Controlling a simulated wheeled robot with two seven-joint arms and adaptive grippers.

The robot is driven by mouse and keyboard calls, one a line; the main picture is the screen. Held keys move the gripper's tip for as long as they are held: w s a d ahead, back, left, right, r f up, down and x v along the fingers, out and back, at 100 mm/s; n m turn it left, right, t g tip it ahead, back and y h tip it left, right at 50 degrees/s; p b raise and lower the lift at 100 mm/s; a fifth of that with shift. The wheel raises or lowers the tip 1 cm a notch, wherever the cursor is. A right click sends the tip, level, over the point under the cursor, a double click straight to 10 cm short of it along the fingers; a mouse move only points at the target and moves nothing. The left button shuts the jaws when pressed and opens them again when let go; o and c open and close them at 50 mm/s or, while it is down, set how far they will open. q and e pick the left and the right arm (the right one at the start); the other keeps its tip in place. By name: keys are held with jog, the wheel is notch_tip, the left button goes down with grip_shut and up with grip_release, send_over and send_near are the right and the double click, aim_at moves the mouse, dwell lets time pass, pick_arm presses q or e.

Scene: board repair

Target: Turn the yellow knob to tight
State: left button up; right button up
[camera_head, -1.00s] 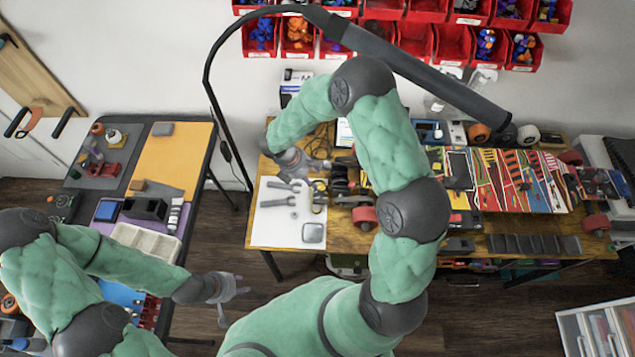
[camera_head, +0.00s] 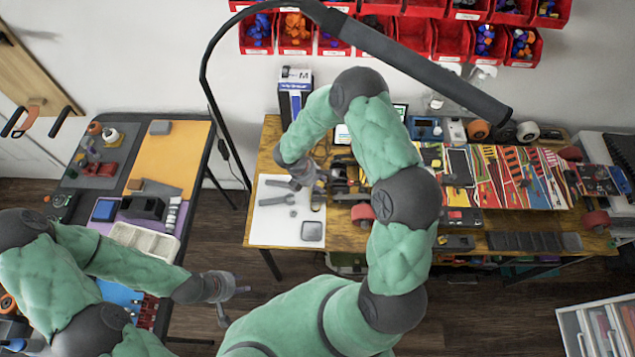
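No yellow knob can be made out; my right arm hides part of the workbench. A skateboard deck (camera_head: 520,182) with colourful graphics lies on the wooden workbench (camera_head: 400,240), with wheels at its ends. A red wheel (camera_head: 362,212) shows below its left end, beside dark metal parts (camera_head: 343,180). My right gripper (camera_head: 319,188) points down beside these dark parts, over the right edge of the white sheet; its fingers are too small and covered to read. My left gripper (camera_head: 236,304) hangs over the floor between the two tables, fingers spread and empty.
The white sheet (camera_head: 268,230) holds grey tools and a grey square piece (camera_head: 311,231). A blue and white box (camera_head: 294,92) stands behind. A lamp arm (camera_head: 420,62) crosses above the bench. The left table (camera_head: 172,157) carries trays and small parts.

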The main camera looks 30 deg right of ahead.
grip_shut()
jog(key=n+b, duration=0.1)
jog(key=n+t+b, duration=0.1)
jog(key=n, duration=0.1)
jog(key=n+t+b, duration=0.1)
jog(key=n, duration=0.1)
jog(key=shift+s+f+b, duration=0.15)
jog(key=shift+s+b, duration=0.1)
jog(key=shift+b, duration=0.1)
jog(key=n+b, duration=0.1)
jog(key=n, duration=0.1)
jog(key=n+t+y+b, duration=0.1)
jog(key=n+b, duration=0.1)
jog(key=n, duration=0.1)
jog(key=shift+s+d+t, duration=0.1)
jog(key=shift+s+t, duration=0.1)
jog(key=shift+t, duration=0.1)
jog(key=shift+n, duration=0.3)
jog(key=o, duration=0.6)
grip_release()
jog(key=shift+d, duration=0.1)
